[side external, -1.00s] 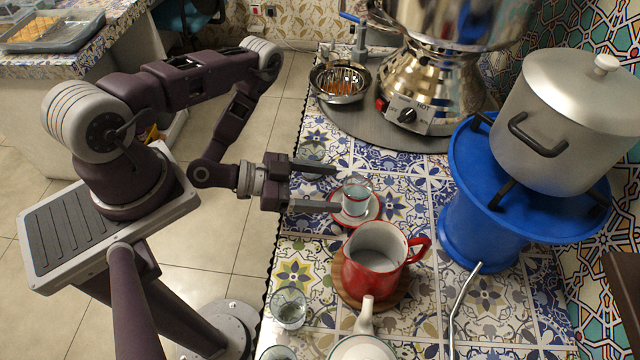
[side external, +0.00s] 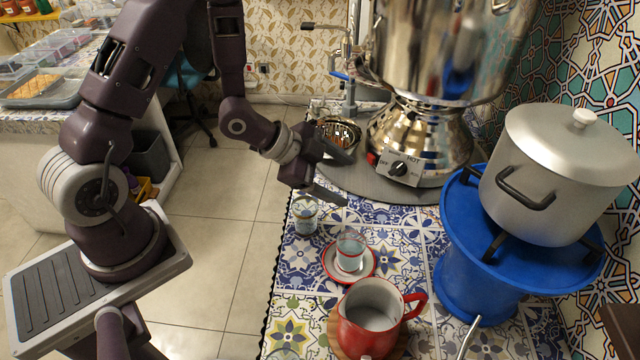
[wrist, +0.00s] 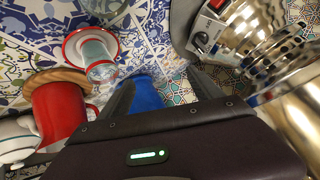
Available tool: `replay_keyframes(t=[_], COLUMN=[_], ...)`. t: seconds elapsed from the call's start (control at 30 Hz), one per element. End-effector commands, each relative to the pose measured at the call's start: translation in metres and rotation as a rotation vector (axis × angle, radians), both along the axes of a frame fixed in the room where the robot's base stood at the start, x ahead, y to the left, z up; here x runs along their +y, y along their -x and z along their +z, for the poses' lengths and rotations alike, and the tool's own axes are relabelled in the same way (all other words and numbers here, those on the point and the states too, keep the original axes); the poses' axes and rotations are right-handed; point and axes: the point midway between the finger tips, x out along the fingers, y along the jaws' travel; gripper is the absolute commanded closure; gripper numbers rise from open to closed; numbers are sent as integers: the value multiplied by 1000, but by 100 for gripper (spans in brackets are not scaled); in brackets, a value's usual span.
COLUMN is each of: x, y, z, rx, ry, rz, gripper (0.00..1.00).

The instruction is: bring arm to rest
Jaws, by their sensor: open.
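My gripper (side external: 340,176) is open and empty, raised above the tiled counter near the samovar. Its two dark fingers also show spread apart in the wrist view (wrist: 163,95). Below it, a small glass (side external: 350,250) stands on a red-rimmed saucer (side external: 331,268). The gripper is clear of both. In the wrist view the glass (wrist: 95,50) and saucer (wrist: 72,41) lie to the left of the fingers. The steel samovar (side external: 425,128) with its control knob stands to the right of the gripper, apart from it in the side view.
Another glass (side external: 304,214) stands at the counter's left edge. A red mug (side external: 358,327) sits on a wooden coaster. A lidded pot (side external: 555,160) rests on a blue stand (side external: 465,275) at right. A strainer bowl (side external: 338,132) lies behind the gripper. Open floor (side external: 225,220) is left of the counter.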

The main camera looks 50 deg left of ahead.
Motion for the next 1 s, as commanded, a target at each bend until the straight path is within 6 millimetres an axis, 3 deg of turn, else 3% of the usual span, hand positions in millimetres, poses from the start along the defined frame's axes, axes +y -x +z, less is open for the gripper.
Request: replay_keyframes(t=[0.03,0.07,0.17,0.27,0.4,0.5,0.63,0.73,1.0], x=[10,17,36,51,49,34,18,14,14], y=[-7,-8,4,41,126,182,227,238,238], z=[30,47,105,158,206,218,222,222,222], rx=[-8,1,26,77,199,292,377,404,404], ry=[-62,-95,-166,-157,-2,121,216,237,237], rz=[45,83,238,449,735,844,900,910,910], gripper=[26,26,26,26,26,26,26,26,26])
